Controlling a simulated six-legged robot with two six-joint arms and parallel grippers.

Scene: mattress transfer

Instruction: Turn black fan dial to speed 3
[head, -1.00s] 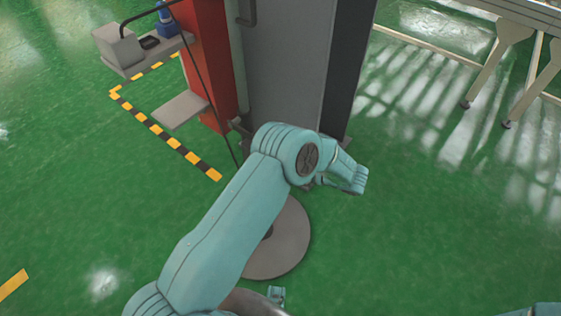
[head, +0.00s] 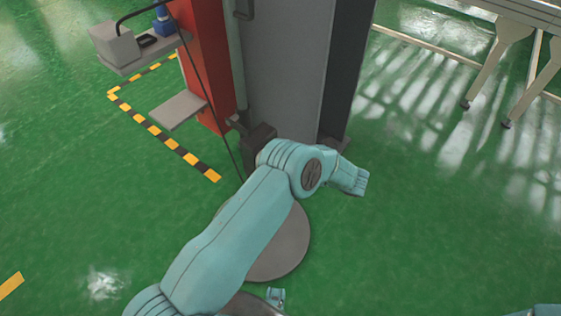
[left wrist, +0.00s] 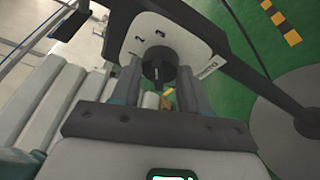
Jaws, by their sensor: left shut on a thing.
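The black fan dial (left wrist: 158,66) sits on a white panel (left wrist: 150,38) with printed numerals in the left wrist view. A light pointer mark shows on the dial; which numeral it faces is hard to read. My left gripper (left wrist: 159,82) has a finger on each side of the dial and is shut on it. In the head view my left arm covers much of the fan, and its fingers and the dial are hidden. The fan's round grey base (head: 283,252) shows on the floor behind my arm.
A grey and red column (head: 285,70) stands just beyond my arm. Grey shelves (head: 178,109) stick out at its left, with yellow-black tape (head: 160,133) on the floor. A table with pale legs (head: 497,60) is at upper right. Green floor at right is clear.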

